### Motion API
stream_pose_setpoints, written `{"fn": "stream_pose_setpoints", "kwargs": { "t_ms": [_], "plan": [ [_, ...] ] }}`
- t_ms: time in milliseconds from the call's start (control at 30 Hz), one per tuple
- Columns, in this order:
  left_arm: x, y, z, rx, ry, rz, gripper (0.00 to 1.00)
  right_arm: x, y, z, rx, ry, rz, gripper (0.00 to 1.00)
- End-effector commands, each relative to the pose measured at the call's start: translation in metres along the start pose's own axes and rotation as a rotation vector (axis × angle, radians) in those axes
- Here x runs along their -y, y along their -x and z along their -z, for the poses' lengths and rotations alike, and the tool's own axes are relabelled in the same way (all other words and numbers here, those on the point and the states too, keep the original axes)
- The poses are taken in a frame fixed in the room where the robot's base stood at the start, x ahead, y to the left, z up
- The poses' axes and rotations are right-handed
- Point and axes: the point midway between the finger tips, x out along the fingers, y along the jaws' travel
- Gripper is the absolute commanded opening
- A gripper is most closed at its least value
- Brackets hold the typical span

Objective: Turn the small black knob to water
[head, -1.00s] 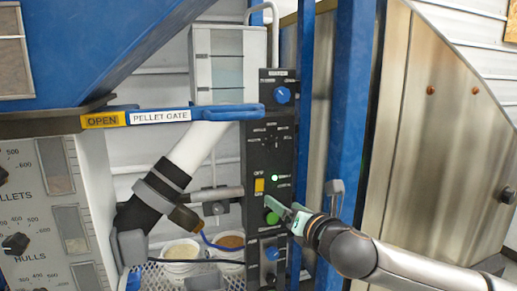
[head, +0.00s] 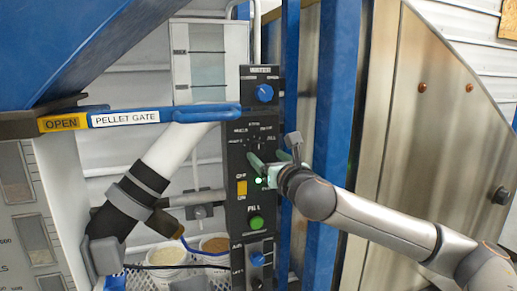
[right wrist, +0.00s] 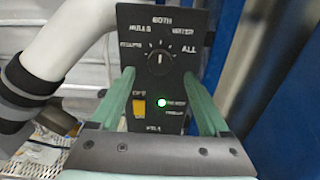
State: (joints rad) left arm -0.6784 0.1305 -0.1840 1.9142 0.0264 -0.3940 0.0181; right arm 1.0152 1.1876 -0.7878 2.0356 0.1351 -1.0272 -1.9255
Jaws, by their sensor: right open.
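The small black knob (right wrist: 158,62) is on the black control panel, inside an arc of labels that includes HULLS, BOTH, WATER and ALL. Its pale mark looks close to upright, toward BOTH. In the head view the knob (head: 256,142) is small and hard to make out. My right gripper (head: 267,157) is open in front of the panel, just below the knob. In the right wrist view its two green fingers (right wrist: 159,76) stand on either side of the knob's lower area, with nothing between them. My left gripper is not in view.
A blue knob (head: 264,93) labelled WATER is higher on the panel. A yellow switch (right wrist: 139,107), a lit green lamp (right wrist: 162,103) and a green FILL button (head: 256,223) are below. A blue pellet gate handle (head: 200,115) and a blue post (head: 334,120) flank the panel.

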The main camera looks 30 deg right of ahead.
Motion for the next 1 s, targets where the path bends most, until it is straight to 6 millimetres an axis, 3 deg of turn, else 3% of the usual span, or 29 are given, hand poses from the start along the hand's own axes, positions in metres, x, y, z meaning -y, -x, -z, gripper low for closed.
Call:
{"fn": "stream_pose_setpoints", "kwargs": {
  "t_ms": [200, 400, 833, 1000],
  "plan": [
    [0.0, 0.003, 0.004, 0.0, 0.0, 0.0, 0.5, -0.001, -0.037, -0.001, -0.001, -0.002, 0.0, 0.79],
    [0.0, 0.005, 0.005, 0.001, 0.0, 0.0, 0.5, 0.0, -0.057, -0.001, 0.0, -0.001, 0.0, 0.79],
    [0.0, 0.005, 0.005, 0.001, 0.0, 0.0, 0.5, 0.0, -0.064, 0.0, 0.0, 0.0, 0.0, 0.79],
    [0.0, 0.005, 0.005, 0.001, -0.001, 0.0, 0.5, 0.0, -0.063, 0.0, 0.0, 0.0, 0.0, 0.6]
  ]
}}
